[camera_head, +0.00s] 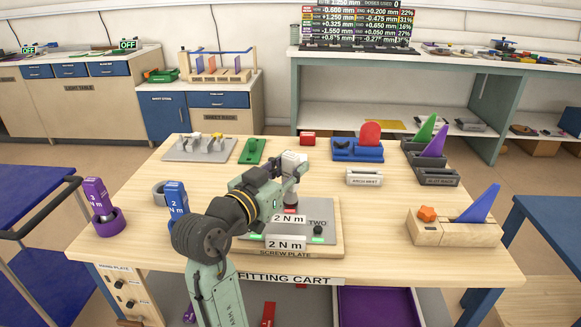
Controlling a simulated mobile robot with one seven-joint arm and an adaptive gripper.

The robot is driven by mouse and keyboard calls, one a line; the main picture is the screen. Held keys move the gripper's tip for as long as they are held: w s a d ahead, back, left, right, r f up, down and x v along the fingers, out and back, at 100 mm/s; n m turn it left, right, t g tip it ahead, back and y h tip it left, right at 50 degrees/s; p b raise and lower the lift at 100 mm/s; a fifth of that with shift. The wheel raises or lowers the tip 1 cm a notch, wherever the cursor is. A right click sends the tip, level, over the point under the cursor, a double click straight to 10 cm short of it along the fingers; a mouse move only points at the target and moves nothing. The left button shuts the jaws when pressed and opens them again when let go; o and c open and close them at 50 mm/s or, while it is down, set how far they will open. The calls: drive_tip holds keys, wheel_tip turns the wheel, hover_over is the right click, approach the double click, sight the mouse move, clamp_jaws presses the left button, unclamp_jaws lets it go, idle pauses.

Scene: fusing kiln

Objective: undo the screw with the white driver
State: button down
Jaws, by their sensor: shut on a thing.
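My gripper (291,178) is over the plate's rear left part, shut on what looks like the white driver (293,158). The white block shows above the fingers. A dark and reddish piece (291,197) shows below them. My arm hides much of the plate's left side, and I cannot tell whether the driver's tip touches a screw.
A wooden block with an orange knob (427,214) and blue wedge stands right. The tabletop between plate and block is clear.

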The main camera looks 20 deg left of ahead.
sight(290, 154)
drive_tip(key=shift+f, duration=0.3)
idle(1.0)
drive_tip(key=shift+r, duration=0.2)
idle(0.8)
drive_tip(key=shift+r+p, duration=1.75)
drive_tip(key=shift+r, duration=0.9)
drive_tip(key=shift+f, duration=0.1)
